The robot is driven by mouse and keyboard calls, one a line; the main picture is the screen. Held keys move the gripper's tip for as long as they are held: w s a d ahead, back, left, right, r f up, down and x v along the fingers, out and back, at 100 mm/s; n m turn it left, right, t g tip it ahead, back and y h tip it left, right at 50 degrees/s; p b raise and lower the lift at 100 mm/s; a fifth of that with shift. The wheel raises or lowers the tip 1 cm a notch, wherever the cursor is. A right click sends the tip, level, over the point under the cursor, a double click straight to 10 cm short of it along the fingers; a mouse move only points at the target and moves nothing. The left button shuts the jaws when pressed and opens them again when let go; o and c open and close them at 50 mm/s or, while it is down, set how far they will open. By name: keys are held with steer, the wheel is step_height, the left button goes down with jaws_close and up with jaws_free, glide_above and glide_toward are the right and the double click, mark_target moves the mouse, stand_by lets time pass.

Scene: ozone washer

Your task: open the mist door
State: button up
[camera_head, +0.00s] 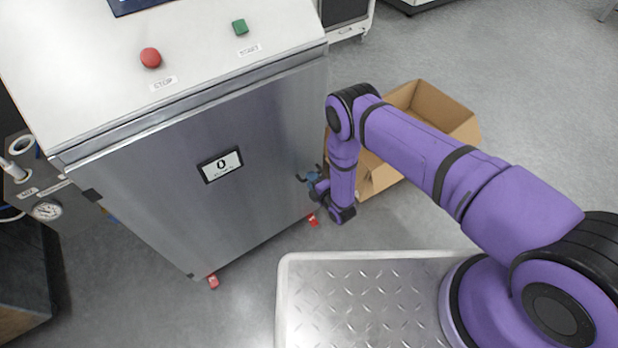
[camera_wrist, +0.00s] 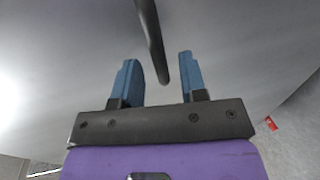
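The mist door looks to be the steel front panel (camera_head: 160,205) of the washer cabinet, with a small black-and-white label (camera_head: 220,165) on it. It sits flush in the cabinet front and looks closed. My gripper (camera_head: 308,178) is at the panel's right edge. In the wrist view my gripper (camera_wrist: 158,58) has its two blue fingers apart. A dark bar handle (camera_wrist: 152,40) reaches down from the top and ends between them, with gaps visible on both sides. Whether it lies at finger depth is hard to tell. In the head view the handle is mostly hidden by my gripper and arm.
A red stop button (camera_head: 150,58) and a green start button (camera_head: 240,27) are on the sloped top. An open cardboard box (camera_head: 440,108) stands on the floor behind my arm. Floor before the panel is clear.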

steer(key=shift+x, duration=1.1)
jaws_close()
steer(key=shift+s, duration=0.15)
